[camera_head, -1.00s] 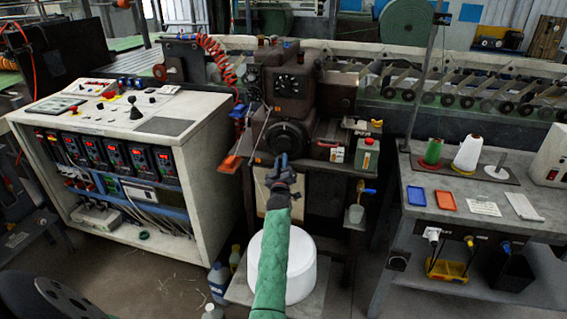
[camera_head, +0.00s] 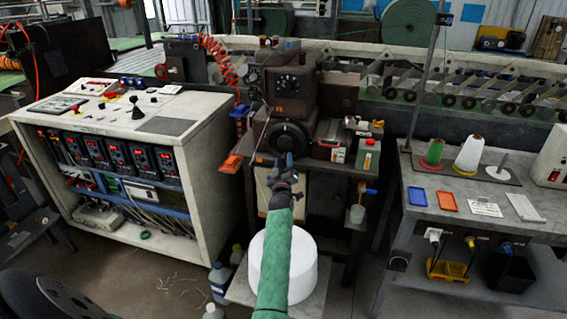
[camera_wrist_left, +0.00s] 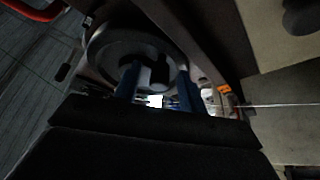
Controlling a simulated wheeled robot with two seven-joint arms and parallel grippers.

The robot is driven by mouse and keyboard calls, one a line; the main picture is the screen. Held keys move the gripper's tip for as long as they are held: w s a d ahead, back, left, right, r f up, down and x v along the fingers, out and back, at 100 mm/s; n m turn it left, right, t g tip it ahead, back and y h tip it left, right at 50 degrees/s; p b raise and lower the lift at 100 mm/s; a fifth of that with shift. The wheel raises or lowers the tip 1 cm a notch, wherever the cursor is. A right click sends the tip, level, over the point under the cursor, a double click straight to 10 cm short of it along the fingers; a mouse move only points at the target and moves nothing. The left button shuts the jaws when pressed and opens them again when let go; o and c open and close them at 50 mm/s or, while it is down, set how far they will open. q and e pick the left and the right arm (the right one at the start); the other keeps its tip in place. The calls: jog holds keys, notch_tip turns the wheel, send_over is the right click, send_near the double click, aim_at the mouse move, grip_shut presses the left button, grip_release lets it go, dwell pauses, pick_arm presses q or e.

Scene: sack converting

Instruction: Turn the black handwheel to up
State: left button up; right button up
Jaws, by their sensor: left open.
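The black handwheel (camera_head: 288,139) is on the front of the dark brown machine, near the middle of the head view. My left gripper (camera_head: 283,160) is just below and in front of its lower rim. In the left wrist view the handwheel (camera_wrist_left: 105,47) fills the upper middle, with a dark knob or hub part showing between the fingers. The two blue fingers of my left gripper (camera_wrist_left: 157,82) are spread apart and hold nothing. I cannot tell whether they touch the wheel. My right gripper is not in view.
A control cabinet (camera_head: 185,153) stands on the left. An orange piece (camera_head: 231,164) sticks out at the left. A white drum (camera_head: 308,268) stands below my left arm.

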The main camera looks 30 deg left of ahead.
pick_arm(q)
jog(key=p+v, duration=0.1)
jog(key=v, duration=0.6)
jog(key=shift+s+d+p, duration=0.2)
jog(key=shift+s+p, duration=0.05)
jog(key=shift+p, duration=0.1)
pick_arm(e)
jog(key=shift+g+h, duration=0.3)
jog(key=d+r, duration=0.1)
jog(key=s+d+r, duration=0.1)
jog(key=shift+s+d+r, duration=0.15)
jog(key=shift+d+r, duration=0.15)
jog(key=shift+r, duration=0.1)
pick_arm(q)
jog(key=shift+f, duration=0.1)
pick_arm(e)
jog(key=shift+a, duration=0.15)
